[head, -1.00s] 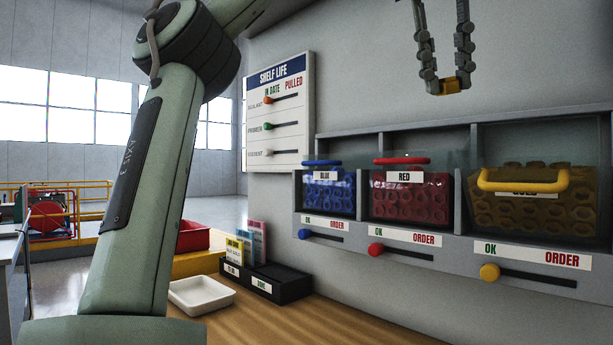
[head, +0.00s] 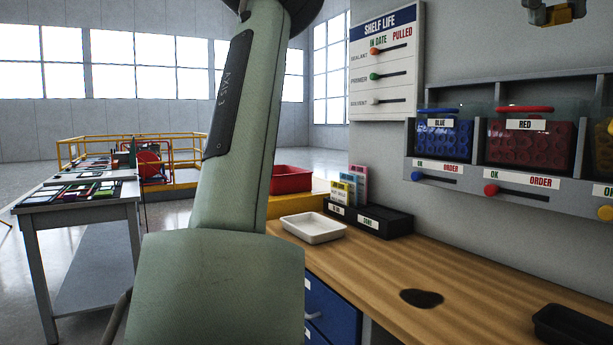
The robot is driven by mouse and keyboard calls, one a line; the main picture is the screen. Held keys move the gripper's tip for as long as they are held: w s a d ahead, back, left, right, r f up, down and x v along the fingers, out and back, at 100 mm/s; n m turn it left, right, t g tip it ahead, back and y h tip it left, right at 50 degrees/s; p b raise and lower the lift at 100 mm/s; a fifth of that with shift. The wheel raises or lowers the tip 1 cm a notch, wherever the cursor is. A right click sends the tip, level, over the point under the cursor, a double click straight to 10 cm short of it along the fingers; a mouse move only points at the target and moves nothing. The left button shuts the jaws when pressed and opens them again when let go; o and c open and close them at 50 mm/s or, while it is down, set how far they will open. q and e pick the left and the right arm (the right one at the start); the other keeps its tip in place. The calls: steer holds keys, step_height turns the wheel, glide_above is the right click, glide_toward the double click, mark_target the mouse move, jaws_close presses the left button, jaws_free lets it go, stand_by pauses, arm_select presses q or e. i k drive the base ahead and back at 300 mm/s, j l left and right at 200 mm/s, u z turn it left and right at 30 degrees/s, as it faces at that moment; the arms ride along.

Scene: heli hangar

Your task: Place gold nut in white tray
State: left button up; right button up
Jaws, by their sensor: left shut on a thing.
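The gold nut (head: 564,14) is a small yellow-gold piece at the top right edge of the head view. My left gripper (head: 551,14) is shut on it, high in front of the grey wall. Only the fingertips show; the rest of the gripper is cut off by the frame. The white tray (head: 334,234) is shallow and stands on the wooden bench at the middle of the view, well below and left of the gripper. It looks empty. My right gripper is not in view.
A black holder (head: 384,221) with coloured cards stands beside the white tray, with a red bin (head: 292,180) behind. A bin rack (head: 452,182) and a Shelf Life board (head: 387,62) hang on the wall. The bench (head: 395,268) has a dark patch and a black tray (head: 570,328).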

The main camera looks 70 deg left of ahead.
mark_target(308, 229)
steer(key=k+j+u, duration=0.2)
steer(key=j, duration=1.7)
steer(key=j+u, duration=0.2)
steer(key=j, duration=1.7)
steer(key=k, duration=0.05)
